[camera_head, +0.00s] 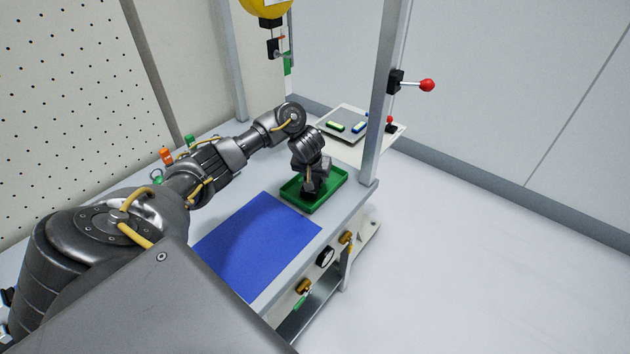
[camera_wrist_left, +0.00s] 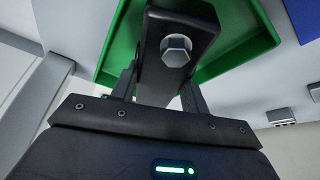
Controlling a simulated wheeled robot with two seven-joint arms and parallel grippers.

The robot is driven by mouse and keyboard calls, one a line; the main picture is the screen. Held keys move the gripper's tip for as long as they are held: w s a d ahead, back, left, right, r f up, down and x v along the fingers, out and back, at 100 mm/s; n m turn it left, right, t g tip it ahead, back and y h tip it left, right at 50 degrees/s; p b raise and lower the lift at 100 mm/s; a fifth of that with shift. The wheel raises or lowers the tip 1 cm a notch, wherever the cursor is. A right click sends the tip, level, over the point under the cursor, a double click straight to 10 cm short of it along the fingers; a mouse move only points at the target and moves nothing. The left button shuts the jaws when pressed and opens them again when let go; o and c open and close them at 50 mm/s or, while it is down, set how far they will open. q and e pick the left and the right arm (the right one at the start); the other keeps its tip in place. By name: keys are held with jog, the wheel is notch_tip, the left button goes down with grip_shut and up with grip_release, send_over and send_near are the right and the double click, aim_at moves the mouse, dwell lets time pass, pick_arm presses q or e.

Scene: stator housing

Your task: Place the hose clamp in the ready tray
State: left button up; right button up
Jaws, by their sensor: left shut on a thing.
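The green tray (camera_head: 333,189), which I take for the ready tray, sits at the far right end of the bench, and its green floor and walls show in the left wrist view (camera_wrist_left: 238,62). My left gripper (camera_head: 309,192) points down over it. In the left wrist view the gripper (camera_wrist_left: 160,88) is shut on a dark piece with a silver hex bolt head (camera_wrist_left: 177,50), which I take for the hose clamp. The piece overlaps the tray; I cannot tell whether it touches the floor. In the head view it is mostly hidden by the gripper. My right gripper is not in view.
A blue mat (camera_head: 258,243) lies beside the tray. An upright post (camera_head: 385,100) stands just behind the tray's right side. A grey plate with small coloured parts (camera_head: 345,125) is beyond it. Small orange and green items (camera_head: 166,155) stand behind my left arm.

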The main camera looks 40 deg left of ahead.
pick_arm(q)
jog(key=shift+w+f, duration=0.15)
jog(key=shift+f, duration=0.55)
jog(key=o, duration=1.3)
